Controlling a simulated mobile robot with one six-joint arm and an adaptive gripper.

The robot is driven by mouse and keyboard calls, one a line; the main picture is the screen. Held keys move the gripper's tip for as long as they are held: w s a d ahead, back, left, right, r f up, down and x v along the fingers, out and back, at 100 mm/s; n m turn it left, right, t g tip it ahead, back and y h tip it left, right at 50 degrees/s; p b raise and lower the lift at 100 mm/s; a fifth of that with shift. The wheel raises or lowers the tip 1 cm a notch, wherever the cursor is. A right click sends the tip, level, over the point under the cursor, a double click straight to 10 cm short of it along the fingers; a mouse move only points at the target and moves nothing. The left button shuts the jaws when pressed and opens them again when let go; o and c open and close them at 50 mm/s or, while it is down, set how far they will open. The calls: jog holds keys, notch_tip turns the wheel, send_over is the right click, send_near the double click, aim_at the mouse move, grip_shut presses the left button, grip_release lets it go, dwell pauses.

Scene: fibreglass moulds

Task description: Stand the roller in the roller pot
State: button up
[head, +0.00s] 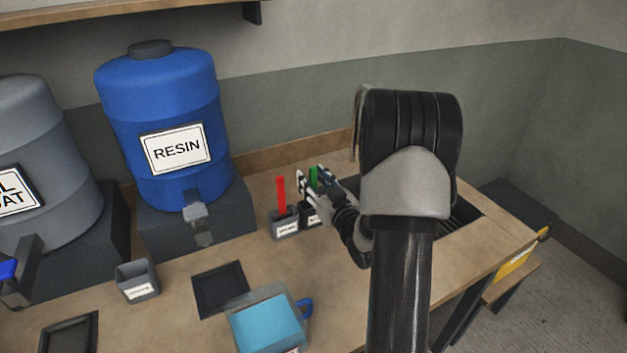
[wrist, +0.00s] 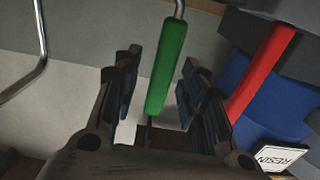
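A green handle (head: 313,177) stands upright at a small black pot (head: 309,215) on the bench. In the wrist view the green handle (wrist: 167,68) lies between my fingers, with a thin metal rod at its upper end. My gripper (head: 318,182) is open around it, with a gap on each side (wrist: 158,95). A red handle (head: 281,195) stands in the grey pot (head: 285,226) just left; it also shows in the wrist view (wrist: 262,72). The pot labels are too small to read, and I cannot tell which handle belongs to the roller.
A small labelled grey pot (head: 137,281) stands apart, at the left. A dark square tray (head: 221,290) and a container of blue liquid (head: 264,327) are near the front. The blue resin drum (head: 163,110) and a grey drum (head: 40,160) stand behind. A bent metal rod (wrist: 40,45) hangs at wrist-view left.

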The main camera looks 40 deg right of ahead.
jog(key=v, duration=1.2)
